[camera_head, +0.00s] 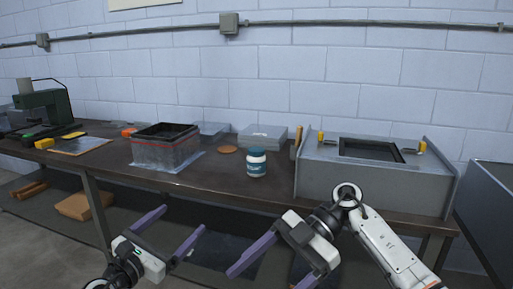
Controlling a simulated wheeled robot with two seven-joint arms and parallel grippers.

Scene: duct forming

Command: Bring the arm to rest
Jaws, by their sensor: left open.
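My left gripper (185,218) shows at the lower left, its two purple fingers spread wide and empty. It is in front of the workbench (225,182), below the bench's front edge in the picture, and touches nothing that I can see. My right gripper (264,281) shows at the lower middle, its purple fingers also apart with nothing visible between them. One of its fingers runs close to the bottom edge of the picture. My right arm (393,250) reaches in from the lower right.
On the bench stand a clear box with a black rim (165,152), a white jar with a blue lid (256,163), and a grey forming fixture (325,178). A green machine (45,108) stands at far left. A grey bin (485,205) is at right. Cardboard (82,205) lies below.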

